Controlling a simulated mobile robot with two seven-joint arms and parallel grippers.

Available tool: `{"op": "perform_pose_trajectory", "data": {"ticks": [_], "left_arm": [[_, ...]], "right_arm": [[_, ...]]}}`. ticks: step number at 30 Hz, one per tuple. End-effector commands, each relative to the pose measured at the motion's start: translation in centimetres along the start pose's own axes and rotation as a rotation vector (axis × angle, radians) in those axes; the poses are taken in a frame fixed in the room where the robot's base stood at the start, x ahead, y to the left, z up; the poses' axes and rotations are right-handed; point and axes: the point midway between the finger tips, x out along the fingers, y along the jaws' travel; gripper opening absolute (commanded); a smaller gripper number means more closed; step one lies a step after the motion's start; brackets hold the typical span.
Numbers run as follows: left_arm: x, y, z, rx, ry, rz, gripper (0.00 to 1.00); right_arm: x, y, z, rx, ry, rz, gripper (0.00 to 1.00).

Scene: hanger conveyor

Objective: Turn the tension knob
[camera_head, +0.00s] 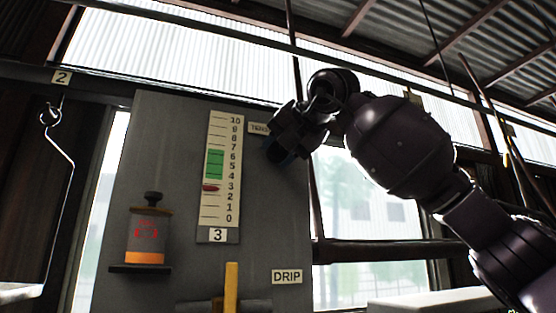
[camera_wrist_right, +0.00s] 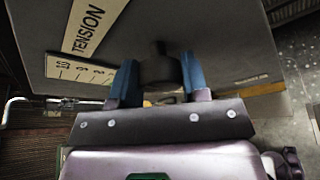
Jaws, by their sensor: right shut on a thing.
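The dark round tension knob (camera_wrist_right: 160,72) sits on the grey panel, between the blue fingertips of my right gripper (camera_wrist_right: 159,80) in the right wrist view. The gripper is shut on it. In the head view my right gripper (camera_head: 284,148) is at the panel's upper right, and it hides the knob there. A TENSION label (camera_wrist_right: 92,28) is beside the knob in the wrist view. The vertical scale (camera_head: 221,190), marked 0 to 10, has a green band (camera_head: 215,164) around 4 to 6 and a red pointer (camera_head: 210,188) near 3. My left gripper is not in view.
On the grey panel (camera_head: 170,120), a jar with an orange base (camera_head: 147,240) stands on a small shelf at left. A yellow lever (camera_head: 231,285) and a DRIP label (camera_head: 287,276) are below. A hook (camera_head: 50,115) hangs at far left. Windows lie behind.

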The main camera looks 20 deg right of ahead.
Motion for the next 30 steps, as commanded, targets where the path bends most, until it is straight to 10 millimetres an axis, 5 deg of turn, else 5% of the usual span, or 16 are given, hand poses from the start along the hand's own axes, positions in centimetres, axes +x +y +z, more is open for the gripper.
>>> {"op": "perform_pose_trajectory", "data": {"ticks": [27,28,30], "left_arm": [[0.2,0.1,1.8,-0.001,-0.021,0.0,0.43],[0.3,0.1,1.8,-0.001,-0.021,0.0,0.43],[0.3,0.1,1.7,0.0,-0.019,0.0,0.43]], "right_arm": [[-0.1,0.0,0.1,0.173,-0.002,0.073,0.18],[-0.1,0.0,0.1,0.173,-0.002,0.073,0.46],[-0.1,0.0,0.1,0.173,-0.002,0.073,0.57]]}}
